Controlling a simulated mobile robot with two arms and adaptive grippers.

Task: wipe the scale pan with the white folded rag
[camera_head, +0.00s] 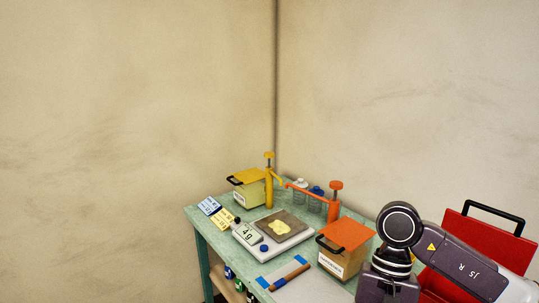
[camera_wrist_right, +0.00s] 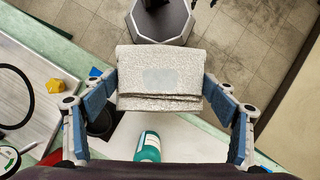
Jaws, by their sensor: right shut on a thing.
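The white folded rag (camera_wrist_right: 160,78), a speckled grey-white cloth with a paler patch, is held between the two blue-padded fingers of my right gripper (camera_wrist_right: 160,92) in the right wrist view. The scale pan (camera_head: 294,232) is a brown square plate on a pale scale (camera_head: 265,249) on the table in the head view. A yellow patch (camera_head: 279,227) lies on the pan. The rag is away from the scale. My right arm (camera_head: 400,250) is at the right of the head view, its gripper out of sight there. My left gripper does not show.
A red case (camera_head: 470,245) is at right.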

